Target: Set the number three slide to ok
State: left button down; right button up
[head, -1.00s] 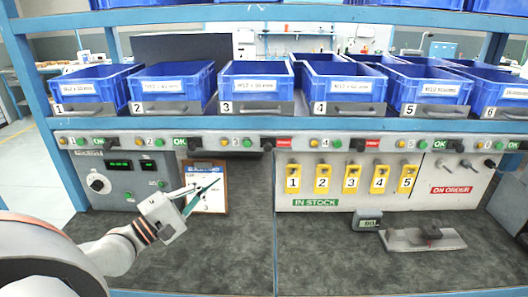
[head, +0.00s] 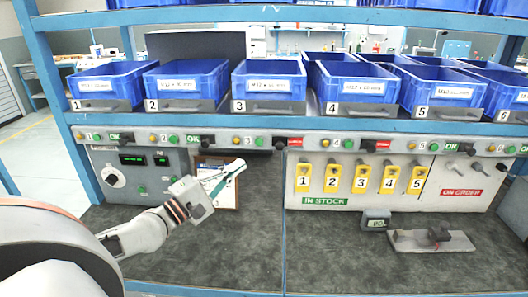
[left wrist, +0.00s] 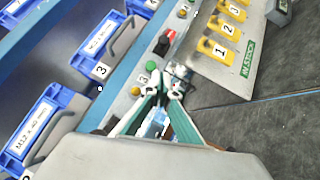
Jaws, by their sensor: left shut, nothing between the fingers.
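The number three slide (head: 280,143) has a dark knob on the grey strip under bin 3, with a red label (head: 295,141) showing to its right. In the left wrist view the knob (left wrist: 162,46) and its red label (left wrist: 170,34) lie beyond the fingertips. My left gripper (head: 241,164), with teal fingers, is shut and empty, below and left of the knob in the head view and apart from it. In the left wrist view its fingertips (left wrist: 165,80) overlap the strip near the green button (left wrist: 151,66). My right gripper is not in view.
Blue bin 3 (head: 268,80) stands on the shelf above. A clipboard (head: 226,192) stands behind my left fingers. Yellow tags (head: 332,178) hang on the panel at right. Slide 4 shows a red label (head: 383,145); slide 2 shows green OK (head: 206,140). The dark bench top is mostly clear.

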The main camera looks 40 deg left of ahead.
aim_at(280, 145)
pick_arm(q)
jog(key=w+d+r+p, duration=0.2)
jog(key=w+d+p, duration=0.2)
jog(key=w, duration=0.3)
jog(key=shift+d+r+p, duration=0.2)
jog(key=shift+p, duration=0.45)
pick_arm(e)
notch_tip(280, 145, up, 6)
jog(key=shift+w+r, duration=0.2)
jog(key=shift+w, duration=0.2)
pick_arm(q)
jog(key=shift+w, duration=0.1)
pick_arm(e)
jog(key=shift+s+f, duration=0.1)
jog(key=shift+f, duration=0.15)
